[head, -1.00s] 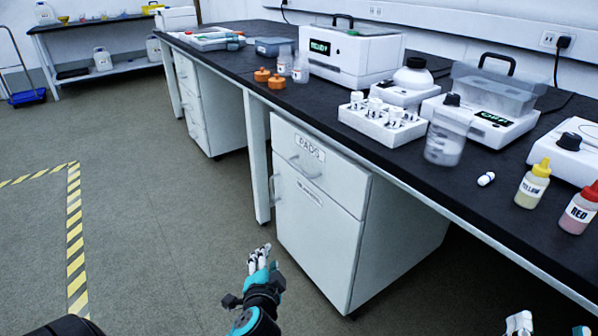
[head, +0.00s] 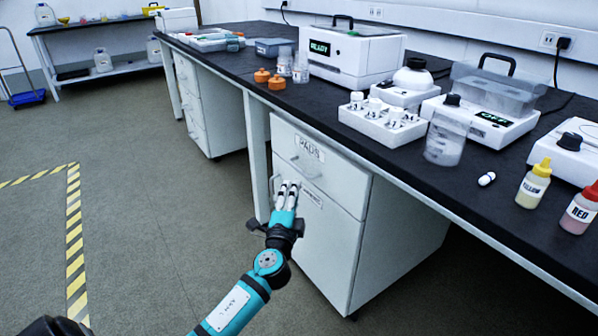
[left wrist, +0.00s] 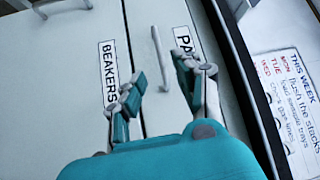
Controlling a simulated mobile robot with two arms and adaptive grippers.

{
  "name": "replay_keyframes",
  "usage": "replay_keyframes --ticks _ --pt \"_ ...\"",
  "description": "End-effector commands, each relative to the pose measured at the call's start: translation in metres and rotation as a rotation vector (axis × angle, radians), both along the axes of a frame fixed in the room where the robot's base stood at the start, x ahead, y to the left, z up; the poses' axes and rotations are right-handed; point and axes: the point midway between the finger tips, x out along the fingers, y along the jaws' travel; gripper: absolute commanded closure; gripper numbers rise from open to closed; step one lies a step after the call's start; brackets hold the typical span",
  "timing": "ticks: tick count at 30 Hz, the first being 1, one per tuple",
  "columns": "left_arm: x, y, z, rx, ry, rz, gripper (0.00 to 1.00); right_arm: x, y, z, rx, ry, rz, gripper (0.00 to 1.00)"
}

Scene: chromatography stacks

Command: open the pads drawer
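The pads drawer (head: 340,187) is the shut top drawer of the white cabinet under the bench, with a PADS label (head: 311,148) and a bar handle (head: 304,168). My left gripper (head: 287,184) is raised in front of the cabinet, by the left part of the drawer. In the left wrist view, my left gripper (left wrist: 163,80) is open and empty. The drawer's handle (left wrist: 161,57) lies ahead of the gap between its fingers, and it looks free of them. The drawer front (left wrist: 172,12) shows a partly hidden label. My right gripper is out of view.
Below is a larger front (head: 312,235) labelled BEAKERS (left wrist: 109,73). The black bench top (head: 420,165) overhangs the cabinet and carries bottles, a vial rack (head: 382,122) and instruments. A bench leg (head: 256,155) stands just left of the cabinet. Floor at left is clear.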

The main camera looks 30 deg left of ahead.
Motion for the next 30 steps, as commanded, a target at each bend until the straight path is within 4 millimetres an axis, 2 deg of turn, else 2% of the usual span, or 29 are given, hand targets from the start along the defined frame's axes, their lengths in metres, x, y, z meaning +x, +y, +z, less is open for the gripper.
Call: replay_keyframes --ticks 6,13,18,26,27,30 --pt "0.044 0.019 0.006 0.002 -0.002 0.002 0.67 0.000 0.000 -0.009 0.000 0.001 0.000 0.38" --pt "0.077 0.033 0.010 0.000 -0.001 0.001 0.67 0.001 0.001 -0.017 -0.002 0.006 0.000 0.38" --pt "0.087 0.037 0.013 -0.001 0.000 0.001 0.67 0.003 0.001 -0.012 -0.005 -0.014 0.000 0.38" --pt "0.088 0.038 0.013 0.000 0.001 0.000 0.67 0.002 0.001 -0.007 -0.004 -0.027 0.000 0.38" --pt "0.088 0.038 0.013 -0.001 0.001 0.001 0.68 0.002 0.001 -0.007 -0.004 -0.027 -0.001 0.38" --pt "0.088 0.038 0.013 -0.001 0.001 0.001 0.81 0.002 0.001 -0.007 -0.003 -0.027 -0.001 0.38"
